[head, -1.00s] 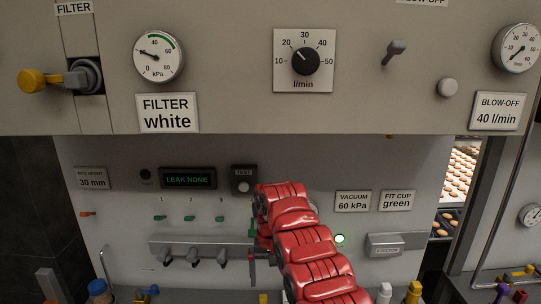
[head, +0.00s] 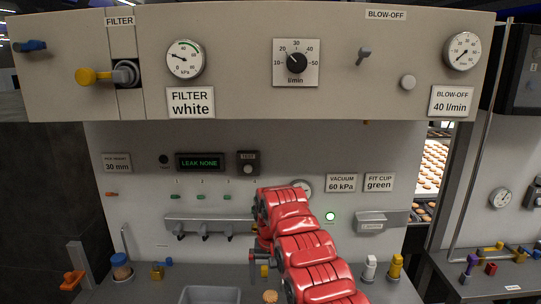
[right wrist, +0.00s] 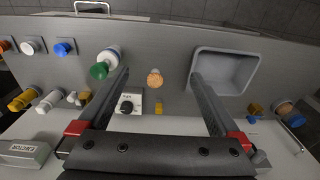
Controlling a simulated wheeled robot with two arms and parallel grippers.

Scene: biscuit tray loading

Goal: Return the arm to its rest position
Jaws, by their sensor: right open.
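My red right arm (head: 305,250) reaches up from the bottom of the head view, in front of the panel. Its dark gripper (head: 258,268) hangs below the row of small levers, partly hidden by the arm. In the right wrist view the two fingers of my right gripper (right wrist: 160,82) stand wide apart with nothing held between them. A round biscuit (right wrist: 154,79) shows between and beyond the fingers, and also in the head view (head: 270,296). My left arm is not in view.
A grey tray (right wrist: 248,65) lies beside one finger. The lever rail (head: 205,222) and overhanging panel (head: 235,100) are close to the arm. Coloured fittings (head: 395,265) stand at right.

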